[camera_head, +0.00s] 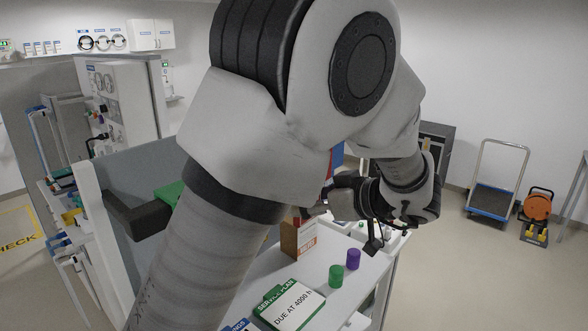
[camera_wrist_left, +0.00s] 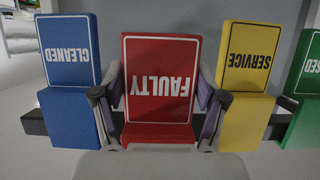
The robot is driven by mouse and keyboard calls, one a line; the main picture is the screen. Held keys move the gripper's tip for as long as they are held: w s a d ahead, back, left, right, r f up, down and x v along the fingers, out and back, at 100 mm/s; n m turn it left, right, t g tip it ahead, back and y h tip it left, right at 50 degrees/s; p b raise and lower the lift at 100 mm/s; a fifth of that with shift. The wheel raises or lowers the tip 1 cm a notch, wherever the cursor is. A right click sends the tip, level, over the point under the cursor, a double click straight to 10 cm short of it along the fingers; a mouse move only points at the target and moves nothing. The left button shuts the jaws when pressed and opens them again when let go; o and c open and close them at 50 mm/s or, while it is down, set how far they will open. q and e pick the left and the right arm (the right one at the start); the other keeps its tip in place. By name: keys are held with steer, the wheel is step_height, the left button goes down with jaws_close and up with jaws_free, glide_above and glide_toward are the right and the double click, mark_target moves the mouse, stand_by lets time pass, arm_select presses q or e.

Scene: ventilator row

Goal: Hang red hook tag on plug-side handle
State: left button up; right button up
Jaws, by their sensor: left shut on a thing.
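The red tag marked FAULTY (camera_wrist_left: 160,85) is centred in the left wrist view, its lettering upside down. My left gripper (camera_wrist_left: 158,118) is shut on it, with one finger at each side edge. The tag is still in line with a blue CLEANED tag (camera_wrist_left: 70,60) and a yellow SERVICE tag (camera_wrist_left: 248,65), along a dark bar (camera_wrist_left: 35,122). In the head view my left gripper (camera_head: 340,192) is partly hidden behind my arm, beside small red and blue patches. I cannot pick out the plug-side handle. My right gripper is not in view.
A green tag (camera_wrist_left: 304,90) is at the wrist view's right edge. The white table (camera_head: 315,263) carries a brown box (camera_head: 297,238), a green cap (camera_head: 336,276), a purple cap (camera_head: 353,259) and a SERVICE PLAN card (camera_head: 290,303). A trolley (camera_head: 495,180) stands at right on open floor.

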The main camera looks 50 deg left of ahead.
arm_select(q)
steer(key=d, duration=0.1)
steer(key=d+p, duration=0.1)
steer(key=d, duration=0.3)
steer(key=shift+w+p, duration=0.3)
steer(key=shift+p, duration=0.05)
